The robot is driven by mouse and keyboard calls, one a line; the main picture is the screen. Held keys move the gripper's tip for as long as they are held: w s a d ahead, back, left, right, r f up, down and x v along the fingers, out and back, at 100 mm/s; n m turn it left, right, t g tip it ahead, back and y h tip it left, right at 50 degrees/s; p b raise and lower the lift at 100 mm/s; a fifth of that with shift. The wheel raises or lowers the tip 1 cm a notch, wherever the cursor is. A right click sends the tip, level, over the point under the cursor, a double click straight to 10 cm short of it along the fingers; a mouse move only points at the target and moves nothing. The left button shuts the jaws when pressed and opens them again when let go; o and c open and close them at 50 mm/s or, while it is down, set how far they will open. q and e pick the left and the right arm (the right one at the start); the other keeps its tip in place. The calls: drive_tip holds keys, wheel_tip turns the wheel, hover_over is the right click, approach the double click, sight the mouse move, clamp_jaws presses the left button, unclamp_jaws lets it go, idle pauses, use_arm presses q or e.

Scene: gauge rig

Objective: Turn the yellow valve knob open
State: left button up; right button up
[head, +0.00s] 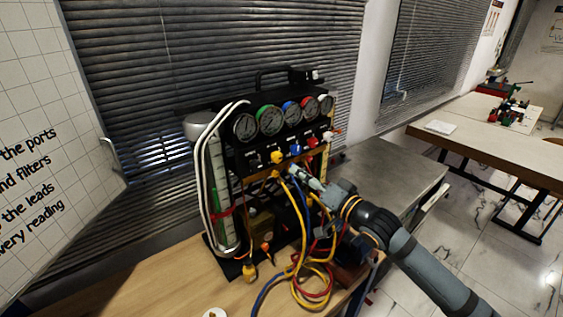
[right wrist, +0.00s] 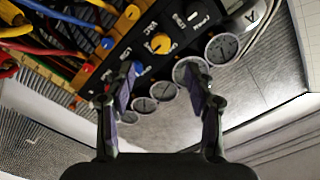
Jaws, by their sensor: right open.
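The gauge rig (head: 240,150) stands on a wooden table. Its yellow valve knob (head: 277,157) sits in the row of knobs below the gauges. The knob also shows in the right wrist view (right wrist: 160,43), round with a pale mark on its face. My right gripper (head: 299,173) is just below and right of the knob in the head view. In the right wrist view its two fingers (right wrist: 160,75) are apart, with nothing between them. The knob shows above the gap between the fingertips, not touched. My left gripper is not in view.
A blue knob (head: 295,150) sits beside the yellow one, partly behind a finger in the wrist view. Yellow, red and blue hoses (head: 303,268) hang below the panel near my right arm. A grey bench (head: 385,180) stands to the right.

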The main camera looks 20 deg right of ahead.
sight(279, 158)
drive_tip(key=p+x, duration=0.1)
drive_tip(key=x, duration=0.8)
drive_tip(key=shift+w+a+r, duration=0.1)
drive_tip(key=shift+w+a, duration=0.05)
drive_tip(key=shift+w, duration=0.15)
drive_tip(key=shift+w+a, duration=0.15)
drive_tip(key=shift+w, duration=0.25)
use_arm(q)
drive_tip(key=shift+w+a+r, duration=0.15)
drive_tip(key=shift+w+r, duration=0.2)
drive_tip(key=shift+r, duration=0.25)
use_arm(e)
drive_tip(key=shift+c, duration=0.2)
